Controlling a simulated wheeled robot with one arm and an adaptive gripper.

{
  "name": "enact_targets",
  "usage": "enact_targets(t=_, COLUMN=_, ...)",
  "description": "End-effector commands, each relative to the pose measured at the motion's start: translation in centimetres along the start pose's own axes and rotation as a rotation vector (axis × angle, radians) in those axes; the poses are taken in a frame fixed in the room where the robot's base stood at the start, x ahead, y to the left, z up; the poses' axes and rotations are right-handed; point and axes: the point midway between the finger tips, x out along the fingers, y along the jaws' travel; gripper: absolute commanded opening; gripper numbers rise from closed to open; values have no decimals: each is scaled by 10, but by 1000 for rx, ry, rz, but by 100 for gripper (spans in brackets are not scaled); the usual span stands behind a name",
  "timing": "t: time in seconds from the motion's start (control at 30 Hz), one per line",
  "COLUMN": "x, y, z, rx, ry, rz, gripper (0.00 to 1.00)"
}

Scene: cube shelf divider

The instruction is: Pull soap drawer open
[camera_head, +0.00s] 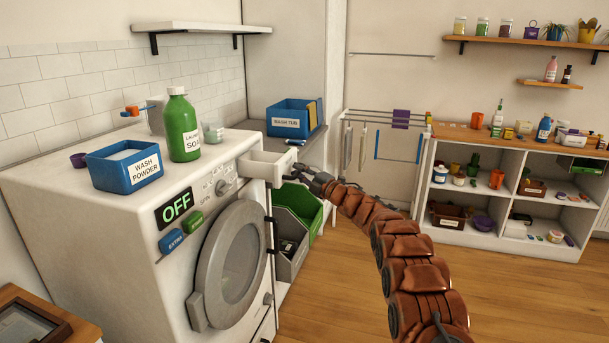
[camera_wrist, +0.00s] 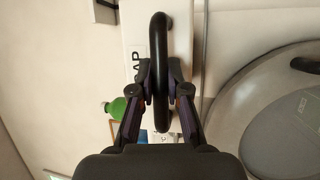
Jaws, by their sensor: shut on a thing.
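The white soap drawer (camera_head: 266,165) sticks out of the washing machine's (camera_head: 75,235) upper right front, and its open-topped inside shows in the head view. Its front, with a partly hidden label ending in "AP", shows in the wrist view (camera_wrist: 134,28). A black bar handle (camera_wrist: 160,30) stands upright on that front in the wrist view. My gripper (camera_head: 302,173) is at the drawer front in the head view. In the wrist view my gripper (camera_wrist: 166,90) is shut on the handle, one finger on each side.
The round washer door (camera_head: 237,262) is below the drawer. A green soap bottle (camera_head: 182,128) and a blue wash powder box (camera_head: 124,165) stand on top. Grey and green bins (camera_head: 304,207) are below and behind the drawer. Open wood floor lies to the right.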

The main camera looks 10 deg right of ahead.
Motion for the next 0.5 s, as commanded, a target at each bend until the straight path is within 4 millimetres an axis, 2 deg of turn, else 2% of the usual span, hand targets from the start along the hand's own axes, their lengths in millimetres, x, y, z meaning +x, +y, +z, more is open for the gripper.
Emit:
enact_targets(t=0.23, x=0, y=2, z=0, rx=0, ry=0, rz=2, gripper=0)
enact_targets(t=0.27, x=0, y=2, z=0, rx=0, ry=0, rz=2, gripper=18)
enact_targets(t=0.5, x=0, y=1, z=0, rx=1, ry=1, rz=1, gripper=41)
